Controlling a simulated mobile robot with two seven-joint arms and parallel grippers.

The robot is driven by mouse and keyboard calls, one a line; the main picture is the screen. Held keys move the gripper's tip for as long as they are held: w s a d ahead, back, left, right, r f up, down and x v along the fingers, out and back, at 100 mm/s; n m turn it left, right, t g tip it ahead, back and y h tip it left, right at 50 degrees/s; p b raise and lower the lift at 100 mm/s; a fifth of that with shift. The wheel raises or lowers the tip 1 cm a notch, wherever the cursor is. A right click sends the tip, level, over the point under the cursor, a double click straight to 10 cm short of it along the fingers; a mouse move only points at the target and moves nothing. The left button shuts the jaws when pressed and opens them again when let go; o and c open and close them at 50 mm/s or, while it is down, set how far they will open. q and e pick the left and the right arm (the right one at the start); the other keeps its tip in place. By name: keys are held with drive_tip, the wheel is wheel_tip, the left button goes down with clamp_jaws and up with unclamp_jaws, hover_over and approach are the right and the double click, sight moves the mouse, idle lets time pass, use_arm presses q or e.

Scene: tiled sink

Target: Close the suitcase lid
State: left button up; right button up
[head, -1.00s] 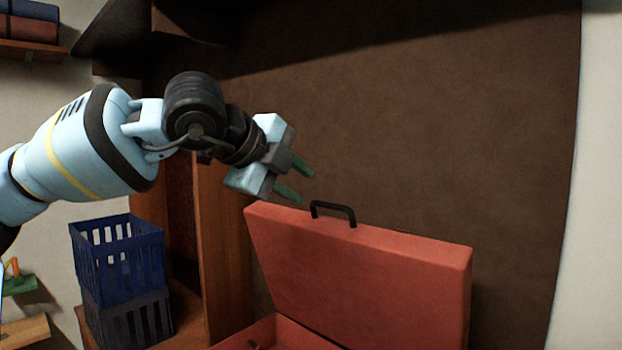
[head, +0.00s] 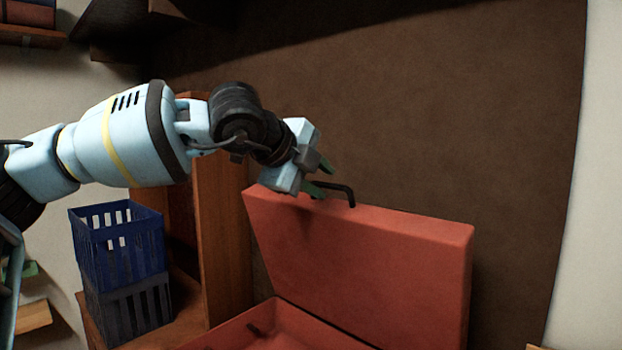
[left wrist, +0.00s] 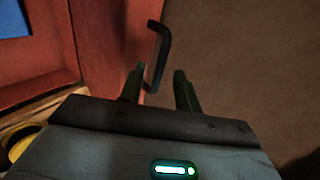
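The red suitcase stands open, its lid (head: 370,255) raised upright in front of the brown wall. Part of its base (head: 255,325) shows at the bottom of the head view. A black handle (head: 349,194) sits on the lid's top edge and also shows in the left wrist view (left wrist: 163,50). My left gripper (head: 320,178) is at the lid's top edge, just left of the handle. In the left wrist view its green fingers (left wrist: 160,88) are apart, with the near end of the handle between or just beyond them. Contact cannot be told. My right gripper is out of view.
A blue crate (head: 120,250) is stacked on a dark crate (head: 130,310) at the left, beside a wooden cabinet panel (head: 224,240). The brown wall (head: 450,120) is close behind the lid. Shelves hang at upper left.

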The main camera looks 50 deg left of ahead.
sight(327, 187)
use_arm(q)
drive_tip(key=b+x, duration=0.1)
drive_tip(key=x, duration=0.2)
drive_tip(key=shift+s+f+b, duration=0.1)
drive_tip(key=shift+b, duration=0.3)
drive_tip(key=shift+w+f+b, duration=0.2)
drive_tip(key=shift+w+b, duration=0.15)
drive_tip(key=shift+b, duration=0.05)
drive_tip(key=shift+f, duration=0.2)
clamp_jaws()
